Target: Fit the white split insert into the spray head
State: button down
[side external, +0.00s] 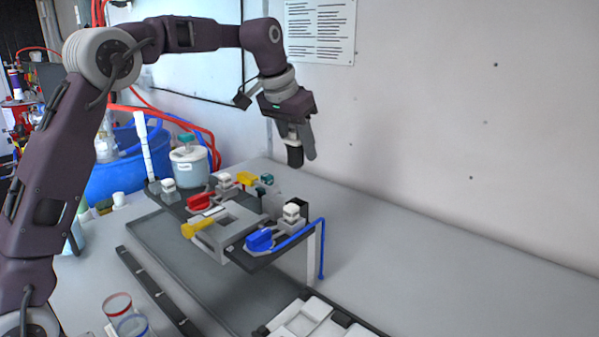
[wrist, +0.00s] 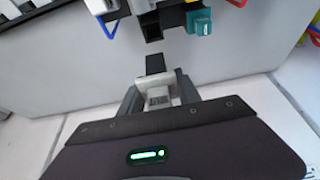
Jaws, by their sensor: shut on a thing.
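My gripper (side external: 299,138) is raised above the far right end of the valve rig, clear of it, pointing down. In the wrist view my gripper (wrist: 159,97) is shut on a pale piece (wrist: 157,88) with a black block (wrist: 155,65) at its far end. The black block also shows below the jaws in the side view (side external: 295,157). I cannot tell whether this held piece is the white split insert. A dark, open-ended block (wrist: 150,30) sits on the rig beside a teal part (wrist: 199,22). I cannot tell which part is the spray head.
The rig carries a red handle (side external: 201,201), a yellow handle (side external: 200,227) and a blue handle (side external: 260,240). A blue pipe (side external: 322,250) stands at its right. A lidded jar (side external: 189,163) is behind it. A white-compartment tray (side external: 310,318) lies in front. The right counter is clear.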

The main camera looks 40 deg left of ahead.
notch_tip(320, 180, up, 3)
jog(key=shift+s+a+r, duration=0.1)
jog(key=s+a, duration=0.2)
jog(key=s, duration=0.3)
send_over(236, 214)
jog(key=s, duration=0.1)
jog(key=shift+s+f, duration=0.15)
jog(key=shift+f, duration=2.3)
jog(key=shift+s+f, duration=0.1)
jog(key=shift+f, duration=2.35)
jog(key=shift+f, duration=0.2)
jog(key=shift+f, duration=0.7)
